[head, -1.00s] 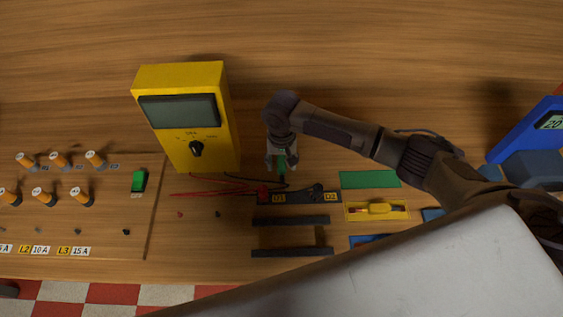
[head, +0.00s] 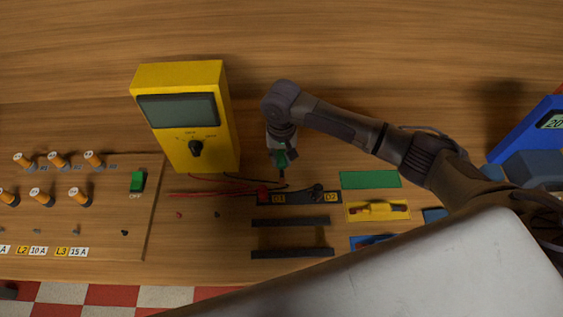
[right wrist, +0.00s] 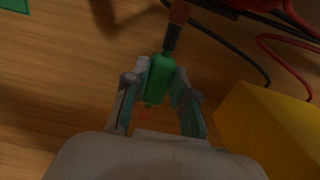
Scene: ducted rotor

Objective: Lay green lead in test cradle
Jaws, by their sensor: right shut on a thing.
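My right gripper (head: 281,160) is shut on a small green lead (right wrist: 160,78); the fingers lie along both sides of its body. In the right wrist view, a dark stem and an orange-brown end run from the green body to the top edge. In the head view the lead is just behind a black bar (head: 300,198) with yellow labels, its dark end toward the bar. Whether it touches the wood is unclear. Two plain black bars (head: 290,221) lie in front; which piece is the test cradle is not clear. My left gripper is out of view.
A yellow meter (head: 187,115) stands left of the gripper, with red and black wires (head: 215,192) running to the labelled bar. A green mat (head: 370,180) and a yellow tray (head: 352,212) lie to the right. A fuse board with a green switch (head: 138,182) is at left.

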